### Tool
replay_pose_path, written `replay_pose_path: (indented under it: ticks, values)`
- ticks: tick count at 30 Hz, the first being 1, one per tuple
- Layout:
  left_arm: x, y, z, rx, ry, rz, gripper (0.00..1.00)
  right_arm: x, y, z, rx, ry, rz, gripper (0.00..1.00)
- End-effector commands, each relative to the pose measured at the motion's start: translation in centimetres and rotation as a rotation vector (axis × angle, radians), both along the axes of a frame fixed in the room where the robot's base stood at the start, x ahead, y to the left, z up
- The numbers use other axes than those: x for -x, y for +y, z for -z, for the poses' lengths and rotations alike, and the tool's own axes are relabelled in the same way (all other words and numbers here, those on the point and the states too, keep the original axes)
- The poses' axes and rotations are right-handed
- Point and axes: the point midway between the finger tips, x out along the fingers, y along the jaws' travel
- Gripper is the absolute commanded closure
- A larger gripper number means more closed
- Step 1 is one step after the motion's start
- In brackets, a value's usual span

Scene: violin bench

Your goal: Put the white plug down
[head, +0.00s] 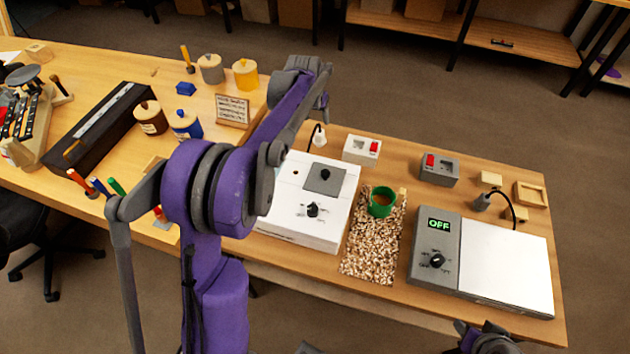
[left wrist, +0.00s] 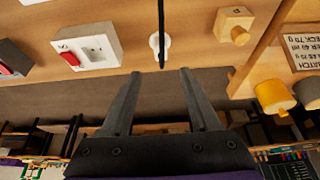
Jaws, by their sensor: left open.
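The white plug (head: 319,138) is at the back edge of the bench, behind the white box with a knob (head: 310,205). A black cord runs to it. In the left wrist view the plug (left wrist: 155,42) shows against the wood, beyond my fingertips and apart from them. My left gripper (left wrist: 160,76) is open, with nothing between its fingers. In the head view the wrist and forearm hide most of it. Part of my right arm shows at the bottom right, its fingers not clear.
A white socket box with a red switch (head: 362,150) stands right of the plug; it shows in the left wrist view too (left wrist: 88,46). A grey switch box (head: 439,170) is farther right. A green cup (head: 382,201) stands on a speckled mat (head: 372,250). Pots stand left.

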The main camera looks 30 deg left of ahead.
Motion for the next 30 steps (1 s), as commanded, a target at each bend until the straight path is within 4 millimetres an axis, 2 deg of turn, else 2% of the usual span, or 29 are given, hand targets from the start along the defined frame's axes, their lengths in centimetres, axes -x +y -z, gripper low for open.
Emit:
replay_pose_path:
  ticks: [2,5,9,14,18,21,24,27,30]
  values:
    - [0.7,-0.9,-0.5,0.000,-0.002,0.008,0.38,0.0,0.0,0.0,0.000,0.000,0.000,0.54]
    - [2.8,-3.2,-1.8,-0.002,-0.007,0.027,0.38,0.0,0.0,0.0,0.000,0.000,0.000,0.54]
    - [8.2,-7.9,-3.7,-0.005,-0.018,0.068,0.38,0.0,0.0,0.0,0.000,0.000,0.000,0.54]
    - [15.6,-12.8,-4.3,-0.008,-0.036,0.117,0.38,0.0,0.0,0.0,0.000,0.000,0.000,0.54]
    - [22.4,-16.0,-3.2,-0.011,-0.051,0.162,0.38,0.0,0.0,0.0,0.000,0.000,0.000,0.54]
    - [26.7,-17.7,-1.7,-0.011,-0.062,0.189,0.38,0.0,0.0,0.0,0.000,0.000,0.000,0.54]
    - [30.1,-18.8,-0.1,-0.011,-0.071,0.211,0.38,0.0,0.0,0.0,0.000,0.000,0.000,0.54]
    - [32.3,-19.4,1.2,-0.012,-0.077,0.227,0.38,0.0,0.0,0.0,0.000,0.000,0.000,0.54]
    - [33.4,-19.7,1.9,-0.012,-0.081,0.233,0.38,0.0,0.0,0.0,0.000,0.000,0.000,0.54]
